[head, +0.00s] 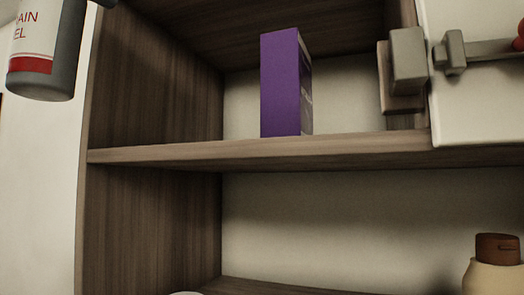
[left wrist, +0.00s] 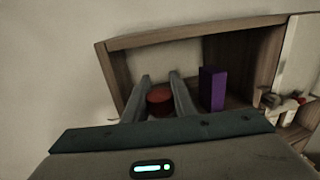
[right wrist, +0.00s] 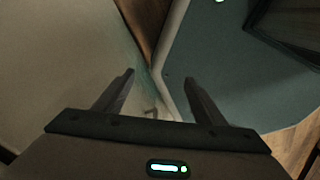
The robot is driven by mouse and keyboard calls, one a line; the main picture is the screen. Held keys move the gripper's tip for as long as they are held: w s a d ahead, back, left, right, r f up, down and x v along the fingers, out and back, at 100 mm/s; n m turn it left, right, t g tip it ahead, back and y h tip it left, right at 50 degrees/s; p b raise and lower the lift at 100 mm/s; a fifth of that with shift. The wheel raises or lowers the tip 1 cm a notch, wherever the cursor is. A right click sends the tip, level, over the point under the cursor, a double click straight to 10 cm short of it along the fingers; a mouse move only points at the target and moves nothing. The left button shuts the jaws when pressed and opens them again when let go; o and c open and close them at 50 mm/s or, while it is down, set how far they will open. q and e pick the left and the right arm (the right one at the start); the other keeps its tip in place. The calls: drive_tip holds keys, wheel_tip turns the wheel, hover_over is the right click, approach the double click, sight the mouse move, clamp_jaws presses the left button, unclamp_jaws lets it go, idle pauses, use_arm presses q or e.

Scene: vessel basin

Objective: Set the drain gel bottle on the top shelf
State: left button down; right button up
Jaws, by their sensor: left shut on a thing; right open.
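The drain gel bottle (head: 42,55) is grey with a white label and a red band. It is upright at the top left in the head view, its top cut off, held in the air in front of and left of the cabinet. In the left wrist view its red cap (left wrist: 160,98) is between the fingers of my left gripper (left wrist: 160,80), which is shut on it. The top shelf (head: 250,151) is a wooden board with bare room left of a purple box (head: 282,85). My right gripper (right wrist: 160,90) is open and empty in the right wrist view.
The purple box also shows in the left wrist view (left wrist: 212,88). The cabinet's left side wall (head: 150,90) stands beside the bottle. A white panel (head: 480,105) with grey blocky fittings (head: 407,60) is at the right. A tan bottle (head: 492,275) with a brown cap is below.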

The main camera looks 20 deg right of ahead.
use_arm(q)
drive_tip(key=shift+s+a, duration=0.1)
drive_tip(key=shift+a, duration=0.3)
drive_tip(key=p+x, duration=0.7)
drive_tip(key=x, duration=1.1)
drive_tip(key=shift+d+p, duration=0.35)
drive_tip(key=shift+d, duration=0.05)
drive_tip(key=shift+f, duration=0.1)
